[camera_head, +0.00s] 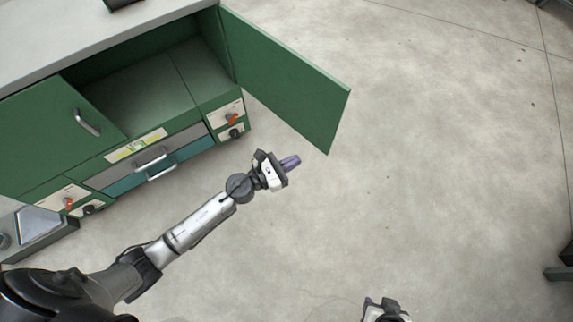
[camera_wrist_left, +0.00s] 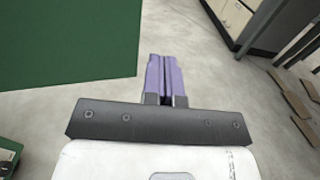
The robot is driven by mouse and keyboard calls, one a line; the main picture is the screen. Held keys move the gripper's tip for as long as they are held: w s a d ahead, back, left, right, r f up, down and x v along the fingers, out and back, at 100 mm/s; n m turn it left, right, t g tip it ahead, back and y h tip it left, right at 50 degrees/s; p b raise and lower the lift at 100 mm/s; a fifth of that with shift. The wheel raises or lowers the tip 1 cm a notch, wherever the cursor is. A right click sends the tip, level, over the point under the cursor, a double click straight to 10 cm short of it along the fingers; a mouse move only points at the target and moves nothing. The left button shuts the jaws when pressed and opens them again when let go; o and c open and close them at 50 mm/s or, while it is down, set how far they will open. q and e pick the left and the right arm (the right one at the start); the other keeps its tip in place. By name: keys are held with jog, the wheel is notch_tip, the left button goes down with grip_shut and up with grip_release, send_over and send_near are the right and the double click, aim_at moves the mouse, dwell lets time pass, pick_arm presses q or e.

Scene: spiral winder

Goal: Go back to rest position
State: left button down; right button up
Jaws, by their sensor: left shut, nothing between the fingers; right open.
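My left gripper (camera_head: 291,162) reaches in from the left and hangs over the floor, just in front of the open green cabinet door (camera_head: 290,85). Its purple fingers are together and empty; they also show in the left wrist view (camera_wrist_left: 164,78). In that view the green door panel (camera_wrist_left: 70,40) fills the upper left, apart from the fingers. My right gripper (camera_head: 385,310) shows only in part at the bottom edge of the head view; its fingertips are cut off.
The green cabinet (camera_head: 45,120) stands at the upper left, with its right door swung out and its compartment open. Drawers with handles (camera_head: 160,170) and red-handled switches (camera_head: 233,118) sit below. A grey box (camera_head: 40,225) is at the left.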

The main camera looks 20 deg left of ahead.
pick_arm(q)
jog(key=shift+s+a, duration=0.2)
jog(key=shift+s, duration=0.4)
jog(key=shift+s+a, duration=0.15)
jog(key=shift+s, duration=0.4)
jog(key=a+r+n+g+y, duration=0.1)
jog(key=a+n+y, duration=0.65)
jog(key=n, duration=0.95)
jog(key=a+r+n+g+y, duration=0.1)
jog(key=a+n+y, duration=0.65)
jog(key=n, duration=0.95)
jog(key=s+d+r+n+g+h+p, duration=0.2)
jog(key=s+d+r+n+g+p, duration=0.25)
jog(key=s+r+p, duration=0.55)
jog(key=s+d+r+n+g+h+p, duration=0.3)
jog(key=s+r+g+p, duration=0.3)
jog(key=s+p, duration=0.65)
notch_tip(320, 180, up, 37)
jog(key=t+p, duration=0.1)
jog(key=p, duration=3.3)
jog(key=shift+s+a+p, duration=0.15)
jog(key=shift+s+p, duration=0.2)
jog(key=shift+s, duration=0.05)
